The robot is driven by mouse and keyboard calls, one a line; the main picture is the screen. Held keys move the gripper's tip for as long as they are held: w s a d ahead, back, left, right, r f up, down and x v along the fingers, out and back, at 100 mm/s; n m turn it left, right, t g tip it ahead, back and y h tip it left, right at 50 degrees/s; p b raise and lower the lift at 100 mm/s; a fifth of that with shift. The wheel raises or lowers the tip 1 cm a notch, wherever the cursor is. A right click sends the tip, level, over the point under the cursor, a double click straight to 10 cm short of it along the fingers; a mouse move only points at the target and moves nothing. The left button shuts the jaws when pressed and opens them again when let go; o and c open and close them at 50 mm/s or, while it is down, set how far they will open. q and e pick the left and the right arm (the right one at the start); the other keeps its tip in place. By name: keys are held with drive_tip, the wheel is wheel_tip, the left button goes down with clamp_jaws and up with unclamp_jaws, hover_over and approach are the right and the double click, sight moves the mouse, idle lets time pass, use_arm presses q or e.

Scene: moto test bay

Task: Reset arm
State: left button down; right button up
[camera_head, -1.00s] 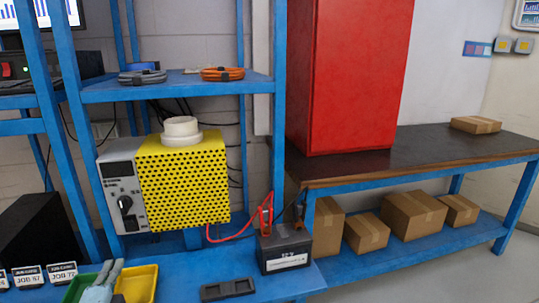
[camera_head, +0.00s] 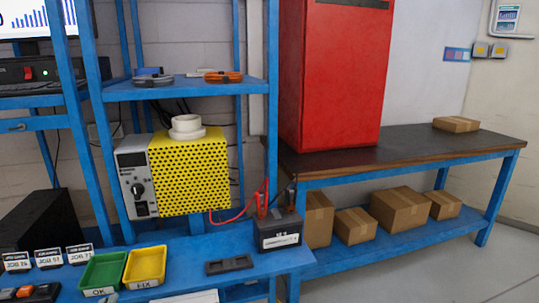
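Neither of my grippers shows clearly in the head view. The blue bench (camera_head: 215,243) carries a dark battery (camera_head: 280,235) with a red and a dark clamp at its top. Red cable runs from the battery towards a yellow perforated unit (camera_head: 190,172) with a grey control panel (camera_head: 138,185). A green tray (camera_head: 103,270) and a yellow tray (camera_head: 145,265) stand side by side at the front left and look empty. A flat dark holder (camera_head: 229,265) lies between the trays and the battery.
Job cards (camera_head: 48,258) stand left of the trays. Orange and dark items (camera_head: 30,293) lie at the lower left edge, cut off. A tall red cabinet (camera_head: 335,80) stands on the right-hand table (camera_head: 415,144), with cardboard boxes (camera_head: 398,207) below. Floor is clear at the lower right.

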use_arm(q)
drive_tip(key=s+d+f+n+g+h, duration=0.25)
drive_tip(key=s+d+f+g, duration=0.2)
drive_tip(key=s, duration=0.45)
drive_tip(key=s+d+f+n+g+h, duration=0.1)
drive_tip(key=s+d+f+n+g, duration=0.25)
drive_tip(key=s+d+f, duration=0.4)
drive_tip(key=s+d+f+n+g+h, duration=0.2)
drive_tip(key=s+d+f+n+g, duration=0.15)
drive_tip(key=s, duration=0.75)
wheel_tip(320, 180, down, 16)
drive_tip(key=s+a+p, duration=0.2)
drive_tip(key=p, duration=0.2)
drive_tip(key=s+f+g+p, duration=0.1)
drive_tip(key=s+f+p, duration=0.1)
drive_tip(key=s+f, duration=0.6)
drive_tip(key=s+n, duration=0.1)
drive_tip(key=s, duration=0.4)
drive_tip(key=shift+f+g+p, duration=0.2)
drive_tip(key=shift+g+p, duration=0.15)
drive_tip(key=shift+p, duration=0.05)
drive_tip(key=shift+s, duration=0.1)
